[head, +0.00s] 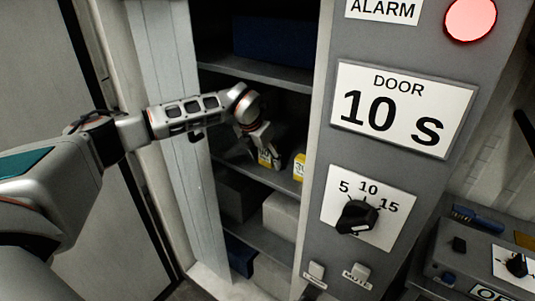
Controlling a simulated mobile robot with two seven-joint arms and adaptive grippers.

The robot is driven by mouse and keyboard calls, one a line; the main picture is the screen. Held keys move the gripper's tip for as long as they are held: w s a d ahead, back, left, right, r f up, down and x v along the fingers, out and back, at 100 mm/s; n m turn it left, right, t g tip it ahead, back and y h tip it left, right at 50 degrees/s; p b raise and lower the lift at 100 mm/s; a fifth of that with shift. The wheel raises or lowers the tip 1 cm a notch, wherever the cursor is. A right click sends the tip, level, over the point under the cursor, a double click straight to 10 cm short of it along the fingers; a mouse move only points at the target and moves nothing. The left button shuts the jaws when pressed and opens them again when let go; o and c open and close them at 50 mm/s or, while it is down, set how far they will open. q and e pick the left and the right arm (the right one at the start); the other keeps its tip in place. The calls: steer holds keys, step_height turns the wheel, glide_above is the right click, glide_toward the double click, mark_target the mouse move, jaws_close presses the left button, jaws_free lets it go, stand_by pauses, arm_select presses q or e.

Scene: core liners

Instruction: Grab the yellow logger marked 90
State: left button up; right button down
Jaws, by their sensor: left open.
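My right gripper is not in view.
The shelf (228,148) has a shelf above and one below. A pale box (281,216) sits lower down. The open door (170,110) is on the left. The grey control panel (400,40) has a door sign reading 10 S and a black dial (357,217).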

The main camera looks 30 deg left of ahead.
arm_select(q)
steer(key=c, duration=1.2)
steer(key=shift+c, duration=0.4)
steer(key=shift+r, duration=0.1)
